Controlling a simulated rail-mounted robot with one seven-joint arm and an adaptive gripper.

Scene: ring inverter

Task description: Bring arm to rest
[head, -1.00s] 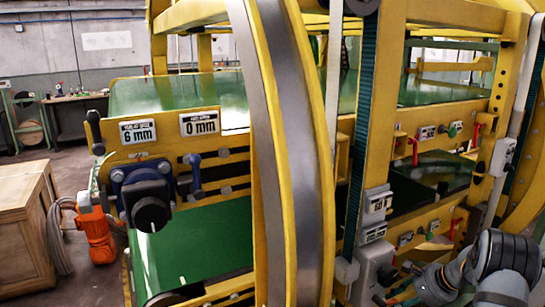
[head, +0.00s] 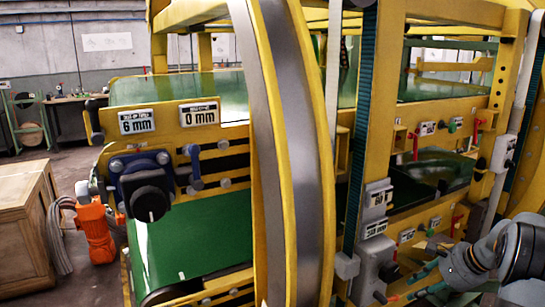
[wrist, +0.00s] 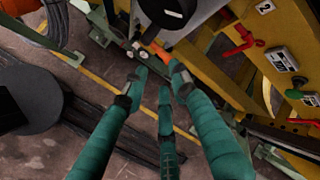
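My gripper (head: 402,284) is at the lower right of the head view, in front of the lower right side of the yellow ring machine (head: 305,190). My arm (head: 515,252) is bent beside it and partly cut off by the frame edge. In the wrist view, the teal fingers of my gripper (wrist: 160,82) point away from the camera. They are spread apart with nothing held between them. The floor and part of the machine show beyond the fingertips. I cannot tell how close the fingers are to the machine.
An orange motor (head: 96,232) and a wooden crate (head: 24,232) stand at left. Bare floor (wrist: 40,155) shows in the wrist view.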

